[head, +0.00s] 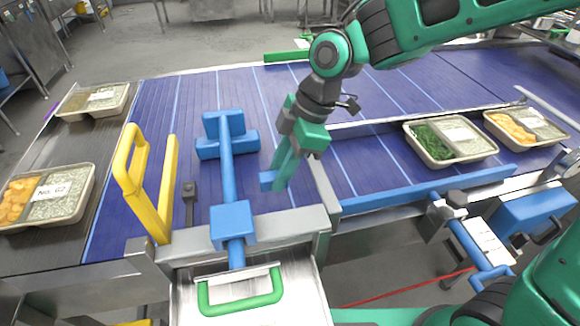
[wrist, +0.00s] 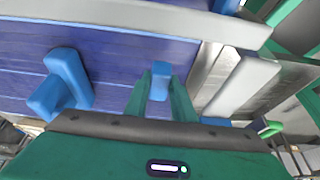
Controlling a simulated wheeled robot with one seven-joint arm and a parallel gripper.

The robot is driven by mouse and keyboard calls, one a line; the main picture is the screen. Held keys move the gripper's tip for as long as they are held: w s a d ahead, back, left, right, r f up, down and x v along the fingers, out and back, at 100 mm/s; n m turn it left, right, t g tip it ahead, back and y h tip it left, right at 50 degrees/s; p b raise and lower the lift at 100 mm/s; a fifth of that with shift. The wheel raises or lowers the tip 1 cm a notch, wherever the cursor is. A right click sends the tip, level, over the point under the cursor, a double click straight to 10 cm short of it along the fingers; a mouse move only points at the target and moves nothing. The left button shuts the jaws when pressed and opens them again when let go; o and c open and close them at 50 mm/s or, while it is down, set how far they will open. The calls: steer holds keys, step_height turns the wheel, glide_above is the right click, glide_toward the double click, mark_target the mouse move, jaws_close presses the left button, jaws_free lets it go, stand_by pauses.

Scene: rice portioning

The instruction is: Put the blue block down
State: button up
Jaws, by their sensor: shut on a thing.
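The small blue block (head: 267,181) is between the tips of my green gripper fingers (head: 280,178), over the blue conveyor belt (head: 365,165). In the wrist view, the block (wrist: 159,80) sits between the two fingers (wrist: 160,92), which are shut on it. The fingers point down and tilt slightly left. I cannot tell whether the block touches the belt or hangs just above it.
A blue T-shaped fixture (head: 226,165) stands left of my gripper, and a yellow handle (head: 132,180) is farther left. A grey metal rail (head: 265,228) lies in front. Trays of food (head: 450,140) stand at the right and left.

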steer(key=shift+s+a+f, duration=0.1)
steer(key=shift+f, duration=2.75)
steer(key=o, duration=1)
steer(key=shift+f, duration=0.1)
steer(key=v, duration=1.2)
